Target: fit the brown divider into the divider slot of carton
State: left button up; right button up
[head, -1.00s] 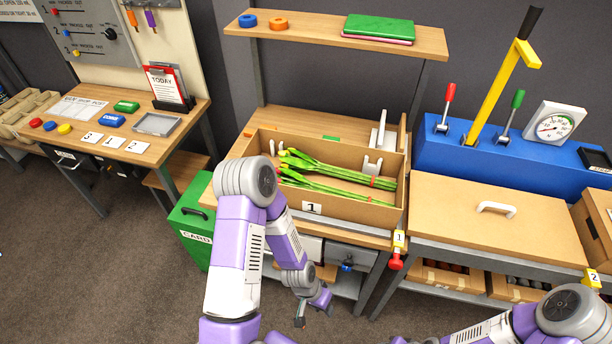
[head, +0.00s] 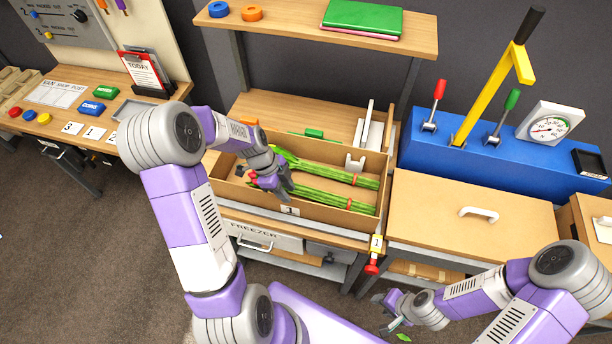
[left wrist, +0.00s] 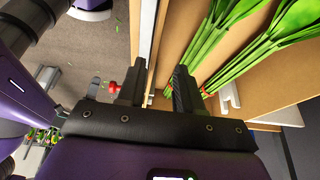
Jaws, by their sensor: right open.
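The carton (head: 232,207) is an open brown box marked 1 on the bench, with green tulip bunches (head: 335,194) lying in it. A white clip (head: 355,165) shows at its back wall. A thin upright brown panel (head: 391,128) stands behind the carton's right end, beside a white holder (head: 371,134); it looks like the divider, but I cannot be sure. My left gripper (head: 284,190) is over the carton's front part. In the left wrist view its fingers (left wrist: 158,88) are apart, with the carton's front wall edge seen between them. My right gripper (head: 384,306) is open and empty, low at the right.
A closed brown lid with a white handle (head: 478,213) covers the right bench. A blue console (head: 430,155) with levers stands behind it. A shelf (head: 300,25) hangs above the carton. A red knob (head: 372,266) juts out below tag 1.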

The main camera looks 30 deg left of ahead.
aim_at(293, 204)
pick_arm(q)
jog(key=x, duration=0.5)
jog(key=shift+s+d+f+p, duration=0.25)
jog(key=shift+s+f+p, duration=0.05)
jog(key=shift+f+p, duration=0.1)
jog(key=shift+s, duration=0.2)
jog(key=shift+w, duration=0.1)
grip_shut()
dwell(0.7)
jog(key=shift+w+r, duration=0.15)
